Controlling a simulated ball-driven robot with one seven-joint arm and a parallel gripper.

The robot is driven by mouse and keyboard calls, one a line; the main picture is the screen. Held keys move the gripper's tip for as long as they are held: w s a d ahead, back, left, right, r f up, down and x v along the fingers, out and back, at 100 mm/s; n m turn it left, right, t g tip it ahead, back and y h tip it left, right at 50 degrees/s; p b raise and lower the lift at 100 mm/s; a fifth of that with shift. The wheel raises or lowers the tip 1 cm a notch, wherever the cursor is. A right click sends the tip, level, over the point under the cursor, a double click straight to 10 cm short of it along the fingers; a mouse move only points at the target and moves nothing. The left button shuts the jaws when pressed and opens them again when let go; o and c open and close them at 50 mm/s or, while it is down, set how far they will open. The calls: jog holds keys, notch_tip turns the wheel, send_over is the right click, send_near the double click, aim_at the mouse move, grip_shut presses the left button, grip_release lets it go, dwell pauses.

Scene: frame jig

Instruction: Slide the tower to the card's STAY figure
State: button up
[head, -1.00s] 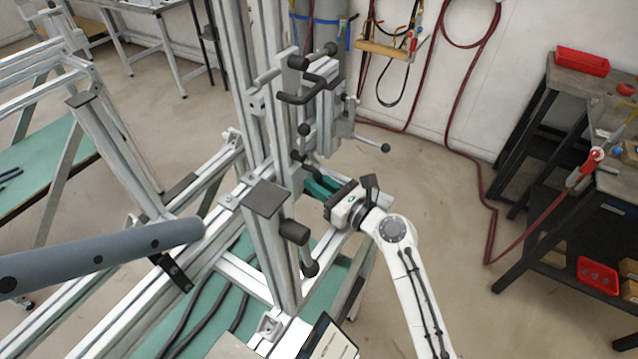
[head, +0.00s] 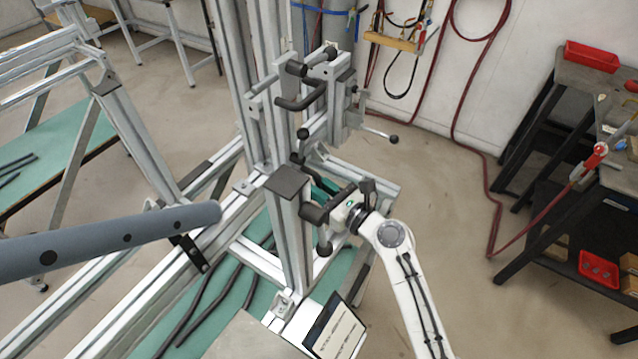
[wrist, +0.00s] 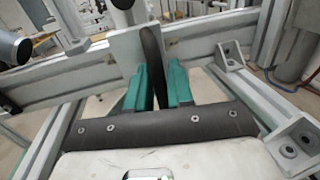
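The tower is probably the upright aluminium post with a dark square cap (head: 288,181), standing on the frame's rail in the head view. Black knobs sit on its right side. The card (head: 335,329), white with a dark edge and lines of print, stands at the bottom; its figures are too small to read. A pale plate stands just behind the left finger.
A taller column with a black crank handle (head: 303,97) rises behind the tower. A grey tube (head: 110,240) crosses from the left. Dark hoses lie on the green board (head: 240,300) below. A dark workbench with red bins (head: 592,57) stands at the right, with open floor between.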

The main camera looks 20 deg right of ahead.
jog(key=shift+o, duration=1)
jog(key=b+v, duration=0.1)
jog(key=v, duration=0.9)
jog(key=shift+s+d+b, duration=0.2)
jog(key=shift+s+b, duration=0.15)
jog(key=shift+b, duration=0.05)
